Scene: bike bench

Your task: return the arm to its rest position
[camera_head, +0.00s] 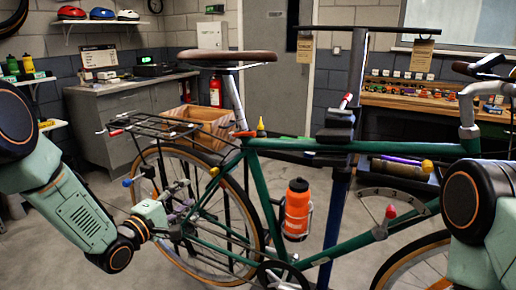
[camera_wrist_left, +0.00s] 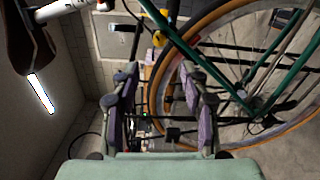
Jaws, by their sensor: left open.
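My left arm comes in from the left in the head view. Its gripper (camera_head: 178,207) is in front of the rear wheel of the green bike (camera_head: 262,190). In the left wrist view the left gripper (camera_wrist_left: 160,85) shows two fingers with purple pads standing apart, with nothing held between them. The bike's rear wheel (camera_wrist_left: 172,75) is beyond and to the right of the fingers. Part of my right arm (camera_head: 480,205) shows at the right edge of the head view; its gripper is outside the picture.
An orange bottle (camera_head: 297,208) sits on the bike frame. The bike hangs on a stand (camera_head: 345,150). A rear rack (camera_head: 152,126) is above the wheel, close to my left gripper. A grey cabinet (camera_head: 105,115) stands behind left. Floor at lower left is clear.

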